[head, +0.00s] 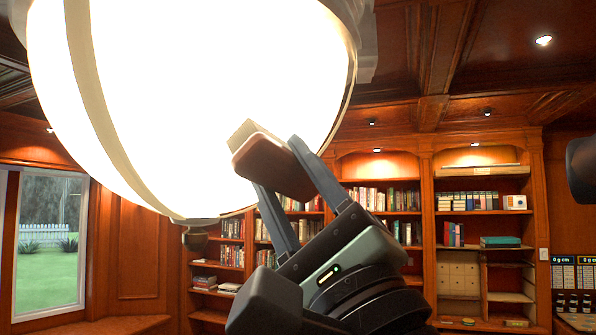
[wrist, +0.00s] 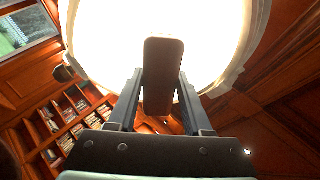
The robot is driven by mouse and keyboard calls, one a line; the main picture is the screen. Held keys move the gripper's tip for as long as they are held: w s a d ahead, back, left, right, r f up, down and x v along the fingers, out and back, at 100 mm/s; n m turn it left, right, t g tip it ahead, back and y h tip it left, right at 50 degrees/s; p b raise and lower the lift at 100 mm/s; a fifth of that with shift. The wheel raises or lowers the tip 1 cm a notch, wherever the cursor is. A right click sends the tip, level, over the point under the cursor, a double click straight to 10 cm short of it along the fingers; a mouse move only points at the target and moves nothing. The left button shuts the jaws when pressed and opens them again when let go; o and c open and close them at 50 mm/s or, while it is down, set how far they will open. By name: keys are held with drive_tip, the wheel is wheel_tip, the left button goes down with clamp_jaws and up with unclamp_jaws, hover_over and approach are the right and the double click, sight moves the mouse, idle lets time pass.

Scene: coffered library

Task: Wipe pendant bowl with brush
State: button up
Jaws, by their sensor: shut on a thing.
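The pendant bowl (head: 210,90) is a large, glowing white globe with metal bands, filling the upper left of the head view. It also fills the top of the wrist view (wrist: 110,40). My gripper (head: 278,183) is shut on the brush, a brown block (head: 272,168) with a pale bristle side (head: 245,131) facing the bowl. In the wrist view the brush (wrist: 162,75) stands between the two fingers. The brush overlaps the bowl's lower right side in the head view. Glare hides whether the bristles touch the bowl.
Wooden bookshelves (head: 431,240) with books line the back wall. A window (head: 50,243) is at the left. A dark coffered ceiling (head: 480,60) with small lights lies above. The space right of the bowl looks open.

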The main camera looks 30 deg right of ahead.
drive_tip(key=shift+w+a+f+b, duration=0.3)
drive_tip(key=shift+w+a+f, duration=0.2)
drive_tip(key=shift+a, duration=0.2)
drive_tip(key=shift+w+a+f+b, duration=0.35)
drive_tip(key=shift+w+a+f, duration=0.05)
drive_tip(key=shift+a+f, duration=0.3)
drive_tip(key=shift+w+a+f+b, duration=0.3)
drive_tip(key=shift+w+a+f, duration=0.2)
drive_tip(key=shift+a, duration=0.2)
drive_tip(key=shift+s, duration=0.15)
drive_tip(key=shift+d+b+v, duration=0.15)
drive_tip(key=shift+b+v, duration=0.4)
drive_tip(key=shift+v, duration=0.4)
drive_tip(key=shift+d+b+v, duration=0.2)
drive_tip(key=shift+b+v, duration=0.3)
drive_tip(key=shift+v, duration=0.5)
drive_tip(key=shift+d+b+v, duration=0.15)
drive_tip(key=shift+b+v, duration=0.4)
drive_tip(key=shift+v, duration=0.4)
drive_tip(key=shift+f, duration=0.15)
drive_tip(key=v, duration=0.1)
drive_tip(key=b+v, duration=0.1)
drive_tip(key=shift+s+d+f+b, duration=0.2)
drive_tip(key=shift+f+b, duration=0.1)
drive_tip(key=shift+f, duration=0.15)
drive_tip(key=shift+w, duration=0.1)
